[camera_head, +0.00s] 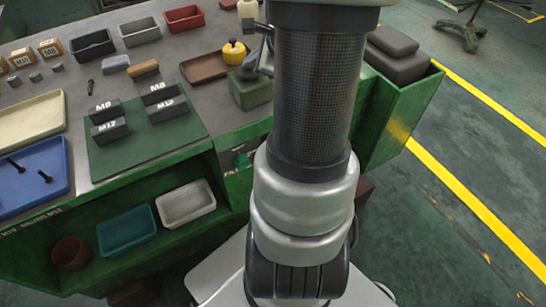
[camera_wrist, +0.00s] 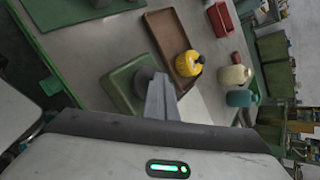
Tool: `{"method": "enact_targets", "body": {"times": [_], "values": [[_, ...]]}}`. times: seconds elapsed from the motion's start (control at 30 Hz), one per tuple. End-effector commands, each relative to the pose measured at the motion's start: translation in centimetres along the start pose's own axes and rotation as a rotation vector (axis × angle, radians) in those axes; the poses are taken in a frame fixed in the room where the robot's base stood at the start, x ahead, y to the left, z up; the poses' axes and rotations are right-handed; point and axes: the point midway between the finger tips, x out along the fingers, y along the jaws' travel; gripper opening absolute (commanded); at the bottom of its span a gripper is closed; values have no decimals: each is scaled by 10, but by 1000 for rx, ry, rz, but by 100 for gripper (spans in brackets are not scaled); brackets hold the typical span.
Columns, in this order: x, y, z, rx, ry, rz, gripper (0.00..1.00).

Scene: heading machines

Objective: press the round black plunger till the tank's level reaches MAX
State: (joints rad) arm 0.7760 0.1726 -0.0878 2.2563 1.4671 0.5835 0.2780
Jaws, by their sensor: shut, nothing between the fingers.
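A green box-shaped tank (camera_wrist: 120,92) stands on the bench in the wrist view; it also shows in the head view (camera_head: 249,94), partly behind my arm. A dark round piece, apparently the plunger (camera_wrist: 143,76), is on its top, partly covered by my fingers. My gripper (camera_wrist: 158,84) is shut and empty, its fingertips over or beside the dark piece; I cannot tell if they touch. No level gauge or MAX mark can be made out.
A brown tray (camera_head: 203,69) with a yellow, black-topped pot (camera_head: 233,54) lies right behind the tank. A cream container (camera_wrist: 233,76) and a teal one (camera_wrist: 240,98) stand farther right in the wrist view. Labelled dark blocks sit on a green mat (camera_head: 135,151). Open floor lies right.

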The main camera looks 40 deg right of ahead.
Motion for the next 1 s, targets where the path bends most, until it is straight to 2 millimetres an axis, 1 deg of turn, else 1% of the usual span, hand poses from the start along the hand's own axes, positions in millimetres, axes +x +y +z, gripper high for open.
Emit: {"method": "enact_targets", "body": {"times": [0.03,0.27,0.63,1.0], "values": [[8,20,-13,11,23,36,0],[10,24,-15,11,23,36,0],[6,20,-12,11,24,36,0],[-20,0,7,11,22,34,0]]}}
